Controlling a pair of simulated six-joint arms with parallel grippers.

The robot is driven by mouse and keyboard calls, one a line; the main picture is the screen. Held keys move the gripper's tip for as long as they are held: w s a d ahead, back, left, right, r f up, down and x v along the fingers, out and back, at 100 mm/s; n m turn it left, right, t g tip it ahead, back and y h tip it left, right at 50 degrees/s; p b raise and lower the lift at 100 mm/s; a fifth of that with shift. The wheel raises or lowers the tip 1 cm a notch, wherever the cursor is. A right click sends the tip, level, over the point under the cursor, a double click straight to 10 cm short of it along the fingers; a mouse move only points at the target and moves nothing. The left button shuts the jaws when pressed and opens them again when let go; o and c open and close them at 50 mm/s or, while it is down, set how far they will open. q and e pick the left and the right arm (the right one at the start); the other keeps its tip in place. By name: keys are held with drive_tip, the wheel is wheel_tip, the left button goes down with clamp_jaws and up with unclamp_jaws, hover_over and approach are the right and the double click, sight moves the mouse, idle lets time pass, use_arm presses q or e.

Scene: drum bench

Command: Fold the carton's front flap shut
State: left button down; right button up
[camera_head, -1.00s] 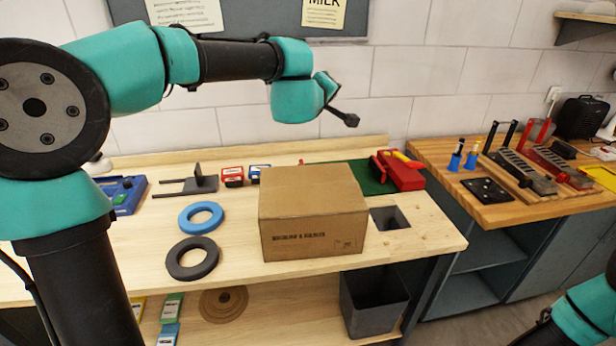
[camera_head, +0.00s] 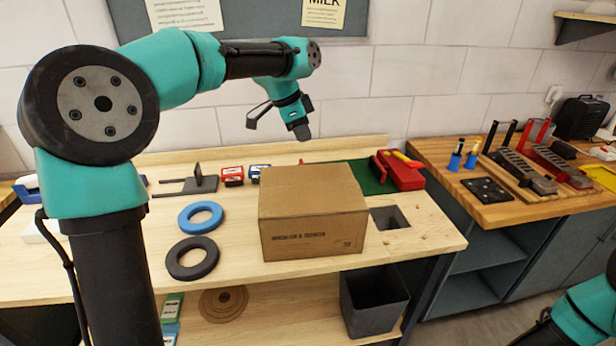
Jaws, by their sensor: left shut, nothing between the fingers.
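The brown cardboard carton (camera_head: 312,238) stands upright on the light wooden bench. Its top looks flat and closed, and dark print runs along its front face. I cannot make out any flap standing open. My left gripper (camera_head: 301,133) is shut and empty. It hangs in the air above and behind the carton's top, pointing down, apart from the carton. My right arm shows only in part at the lower right edge, and its gripper is not in view.
A blue ring (camera_head: 201,215) and a dark ring (camera_head: 192,258) lie left of the carton. A square hole (camera_head: 389,217) in the bench top is right of it, above a grey bin (camera_head: 374,299). A red tool holder (camera_head: 401,170) sits behind on a green mat.

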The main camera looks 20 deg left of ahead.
sight(311, 185)
use_arm(q)
drive_tip(key=shift+s+a+g+y, duration=0.3)
drive_tip(key=shift+a+g+y, duration=0.15)
drive_tip(key=shift+a, duration=0.2)
drive_tip(key=shift+f, duration=0.15)
drive_tip(key=x, duration=1.2)
drive_tip(key=shift+a+f, duration=0.3)
drive_tip(key=shift+f, duration=0.65)
drive_tip(key=shift+w+f, duration=0.1)
